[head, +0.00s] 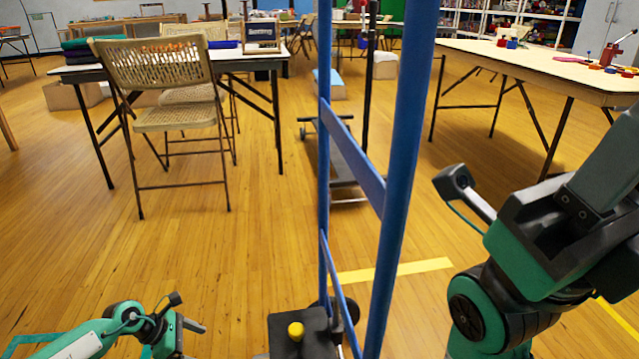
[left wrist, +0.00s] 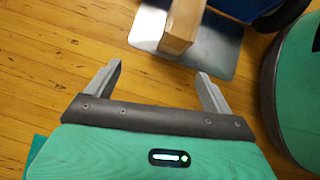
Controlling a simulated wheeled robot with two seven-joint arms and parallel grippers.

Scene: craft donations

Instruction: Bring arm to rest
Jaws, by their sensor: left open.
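My left gripper (head: 190,338) is low at the bottom left of the head view, left of a blue upright frame. In the left wrist view its two grey fingers (left wrist: 160,76) stand wide apart with nothing between them. My right arm fills the right side of the head view, raised and close to the camera. A grey finger-like part of my right gripper (head: 608,160) shows at the right edge. Its other finger and its opening are hidden or outside the picture.
A brown block (left wrist: 183,25) sits on a metal plate (left wrist: 150,33). Folding chairs (head: 160,65) and a table stand left, another table (head: 530,62) right. Wooden floor lies open at left.

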